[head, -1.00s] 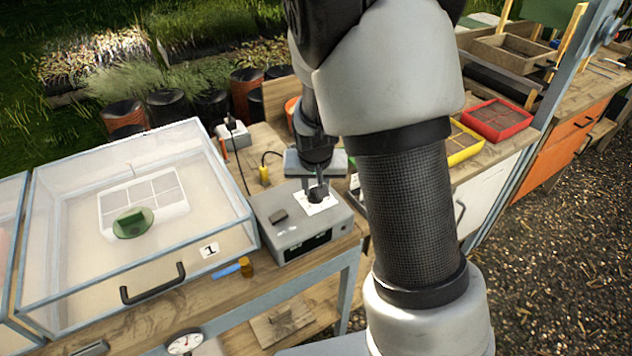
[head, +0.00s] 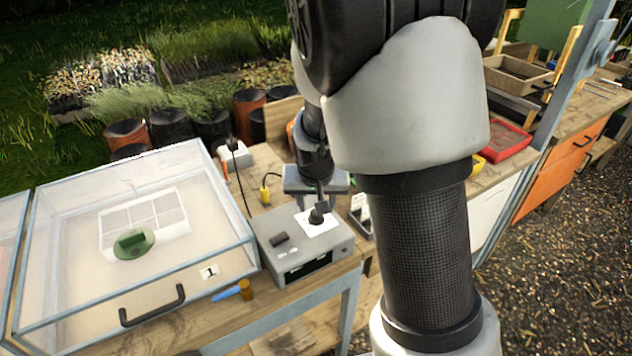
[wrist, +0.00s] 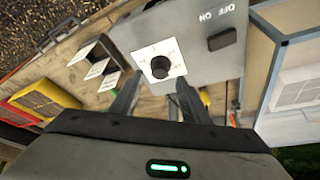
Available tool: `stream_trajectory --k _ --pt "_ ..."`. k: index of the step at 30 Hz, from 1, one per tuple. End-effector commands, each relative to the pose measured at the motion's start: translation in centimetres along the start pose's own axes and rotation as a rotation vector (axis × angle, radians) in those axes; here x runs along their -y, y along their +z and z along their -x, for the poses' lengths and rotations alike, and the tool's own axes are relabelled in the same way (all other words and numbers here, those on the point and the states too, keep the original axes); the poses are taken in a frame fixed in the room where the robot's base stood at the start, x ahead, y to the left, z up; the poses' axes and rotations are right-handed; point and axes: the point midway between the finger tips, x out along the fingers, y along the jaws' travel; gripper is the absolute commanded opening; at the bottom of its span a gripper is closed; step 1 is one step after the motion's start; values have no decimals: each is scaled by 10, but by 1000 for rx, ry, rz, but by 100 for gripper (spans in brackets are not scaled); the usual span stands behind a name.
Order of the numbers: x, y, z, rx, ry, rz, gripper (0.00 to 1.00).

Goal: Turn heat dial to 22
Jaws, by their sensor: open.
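The heat dial is a black knob (head: 318,214) on a white scale plate on top of a grey control box (head: 283,262). In the wrist view the knob (wrist: 160,67) shows in full with its white plate around it; its numbers are too small to read. My gripper (wrist: 155,95) is open and empty, its two dark fingers pointing towards the knob from either side, apart from it. In the head view my gripper (head: 318,197) is just behind and above the knob. A dark on/off switch (wrist: 221,39) sits on the same box top, beside the plate.
A clear glazed case (head: 135,225) with a white tray and green round item stands left of the box. Red and yellow trays lie right.

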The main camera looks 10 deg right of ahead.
Motion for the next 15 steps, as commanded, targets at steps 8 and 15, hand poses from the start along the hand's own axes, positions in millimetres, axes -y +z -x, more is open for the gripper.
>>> stream_trajectory --k 8,15 --pt "2 -2 73 -4 -5 3 42" --pt "0 -1 121 -2 -2 1 42"
